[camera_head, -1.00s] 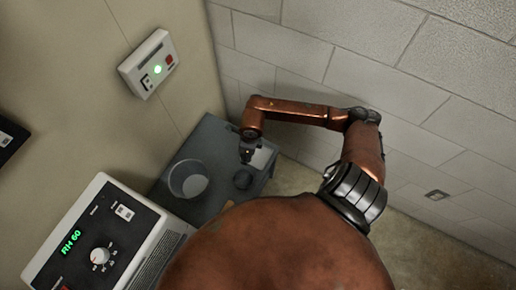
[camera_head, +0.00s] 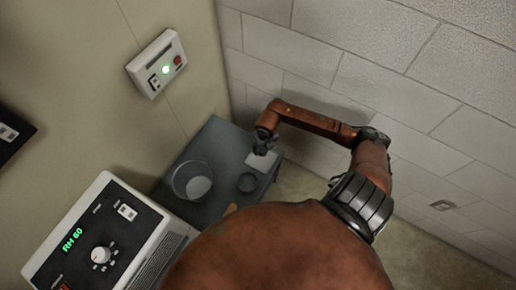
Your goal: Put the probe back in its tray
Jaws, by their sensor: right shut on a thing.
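My right gripper (camera_head: 263,146) is small and dark at the end of the copper-coloured arm, above the far right part of the grey table. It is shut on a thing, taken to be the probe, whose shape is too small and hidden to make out. A pale flat rectangle (camera_head: 262,161), perhaps the tray, lies on the table just below the gripper. I cannot tell whether the held thing touches it. My left gripper is out of view.
On the grey table (camera_head: 215,150) stand a clear round vessel (camera_head: 188,182) and a small dark round dish (camera_head: 247,182). An orange-brown piece (camera_head: 230,209) shows near the front. A humidity unit (camera_head: 100,240) is at left; a wall box (camera_head: 157,63) hangs above. Block wall closes the back.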

